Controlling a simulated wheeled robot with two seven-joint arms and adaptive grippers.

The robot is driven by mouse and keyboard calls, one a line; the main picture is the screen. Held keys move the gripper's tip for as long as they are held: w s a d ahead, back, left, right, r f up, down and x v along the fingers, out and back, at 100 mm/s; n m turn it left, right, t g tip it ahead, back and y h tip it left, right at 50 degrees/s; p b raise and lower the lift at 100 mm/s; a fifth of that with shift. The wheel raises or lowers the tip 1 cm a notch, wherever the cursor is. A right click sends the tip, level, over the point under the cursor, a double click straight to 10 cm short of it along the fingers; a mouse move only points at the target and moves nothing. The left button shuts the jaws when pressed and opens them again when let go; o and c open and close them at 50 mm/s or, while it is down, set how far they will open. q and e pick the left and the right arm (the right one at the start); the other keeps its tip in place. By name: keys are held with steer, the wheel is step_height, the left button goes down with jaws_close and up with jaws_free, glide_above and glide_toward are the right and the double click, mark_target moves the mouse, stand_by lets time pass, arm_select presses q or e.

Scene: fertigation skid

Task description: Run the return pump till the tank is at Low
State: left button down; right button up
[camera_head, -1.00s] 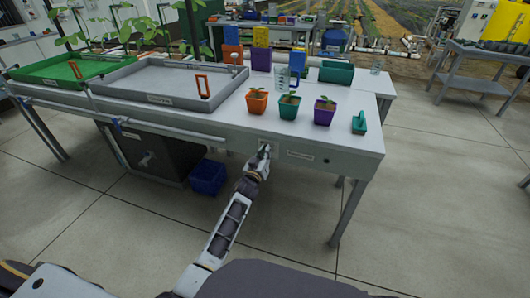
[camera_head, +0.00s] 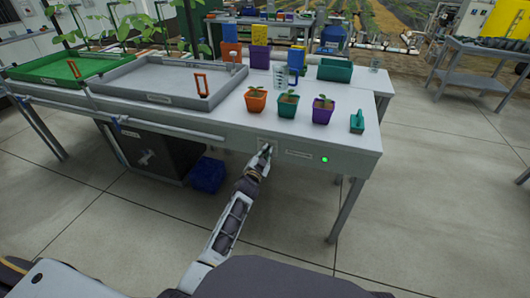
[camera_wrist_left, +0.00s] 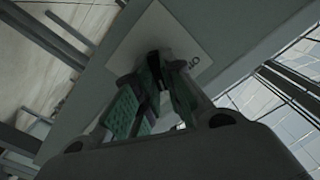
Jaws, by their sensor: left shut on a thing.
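My left gripper (camera_head: 266,149) reaches the front edge of the bench and is shut on a small dark switch lever (camera_wrist_left: 164,84). The lever sits on a white plate (camera_wrist_left: 152,42) with small lettering, partly hidden by the fingers. The green finger pads close around it in the left wrist view (camera_wrist_left: 150,100). Right of the switch, a label (camera_head: 298,154) too small to read and a glowing green lamp (camera_head: 324,160) are on the bench front. A dark box-like tank (camera_head: 150,155) stands under the bench; no level can be read on it. My right gripper is out of view.
On the bench (camera_head: 350,145) stand an orange pot (camera_head: 256,103), a green pot (camera_head: 288,107), a purple pot (camera_head: 322,113) and a teal scoop (camera_head: 357,122). A grey tray (camera_head: 165,80) lies left. A blue crate (camera_head: 207,175) sits below.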

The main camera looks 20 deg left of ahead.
arm_select(q)
steer(key=m, duration=0.3)
stand_by(0.5)
steer(key=c, duration=1.6)
jaws_free()
steer(key=shift+r, duration=0.1)
steer(key=shift+o, duration=0.4)
steer(key=shift+w, duration=0.1)
